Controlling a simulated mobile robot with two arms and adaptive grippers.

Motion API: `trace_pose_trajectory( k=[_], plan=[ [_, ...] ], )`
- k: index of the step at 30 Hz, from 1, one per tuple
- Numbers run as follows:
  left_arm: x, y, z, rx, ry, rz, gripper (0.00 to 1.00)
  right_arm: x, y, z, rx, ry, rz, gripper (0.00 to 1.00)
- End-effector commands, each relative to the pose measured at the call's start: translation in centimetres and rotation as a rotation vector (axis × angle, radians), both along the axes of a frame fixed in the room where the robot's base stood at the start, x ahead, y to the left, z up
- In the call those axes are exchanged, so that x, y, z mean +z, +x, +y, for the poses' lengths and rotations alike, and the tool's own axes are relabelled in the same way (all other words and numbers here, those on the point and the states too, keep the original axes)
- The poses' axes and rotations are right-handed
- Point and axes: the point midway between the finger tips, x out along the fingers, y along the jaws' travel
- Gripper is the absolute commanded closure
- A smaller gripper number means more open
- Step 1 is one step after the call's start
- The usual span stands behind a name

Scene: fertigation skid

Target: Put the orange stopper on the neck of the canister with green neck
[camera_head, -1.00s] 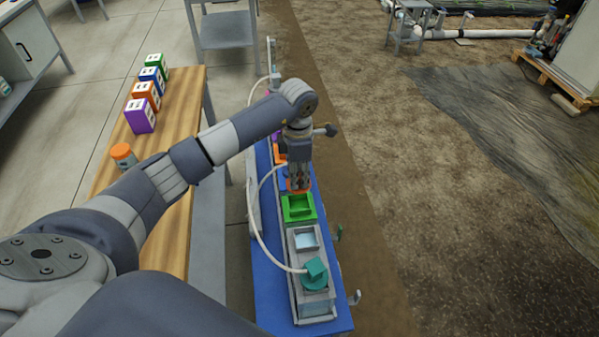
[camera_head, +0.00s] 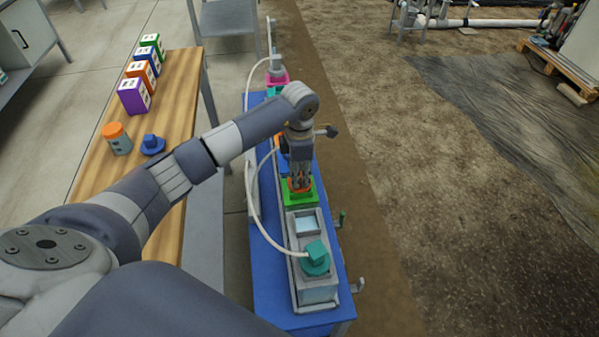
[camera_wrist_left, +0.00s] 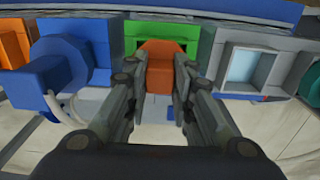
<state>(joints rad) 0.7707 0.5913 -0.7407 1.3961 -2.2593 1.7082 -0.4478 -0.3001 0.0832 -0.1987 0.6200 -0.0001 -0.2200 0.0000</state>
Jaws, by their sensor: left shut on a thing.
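My left gripper (camera_head: 300,184) points down over the green-necked canister in the head view. It is shut on the orange stopper (camera_wrist_left: 160,66), which shows between its fingers in the left wrist view. In the head view only an orange rim of the stopper shows below the fingertips, at the green neck (camera_head: 298,197). The green neck also shows behind the stopper in the left wrist view (camera_wrist_left: 190,33). I cannot tell whether the stopper is seated or just above the opening. My right gripper is not in view.
A teal stopper (camera_head: 315,256) with a white hose sits on the near end of the row, beside an open grey-framed opening (camera_head: 307,226). A blue fitting (camera_wrist_left: 62,72) is close to the left. A wooden bench (camera_head: 178,113) holds coloured boxes, an orange-lidded jar (camera_head: 118,139) and a blue stopper (camera_head: 153,145).

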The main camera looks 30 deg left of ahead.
Motion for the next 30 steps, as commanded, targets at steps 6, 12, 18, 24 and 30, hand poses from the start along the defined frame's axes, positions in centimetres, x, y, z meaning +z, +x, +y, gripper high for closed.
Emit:
trace_pose_trajectory(
  k=[6,12,18,24,30],
  plan=[
    [0.1,0.0,0.0,0.0,0.0,0.0,0.57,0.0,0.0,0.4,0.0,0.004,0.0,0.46],
    [0.1,0.0,0.0,0.0,0.0,0.0,0.54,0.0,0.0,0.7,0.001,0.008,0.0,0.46],
    [0.4,0.0,0.0,0.0,0.0,-0.001,0.54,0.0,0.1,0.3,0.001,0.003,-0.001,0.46],
    [3.3,0.2,0.0,-0.001,0.0,-0.006,0.54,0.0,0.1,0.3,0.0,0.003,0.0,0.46],
    [7.7,0.2,0.0,0.0,0.0,-0.005,0.54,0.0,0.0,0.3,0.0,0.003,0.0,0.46]
  ],
)
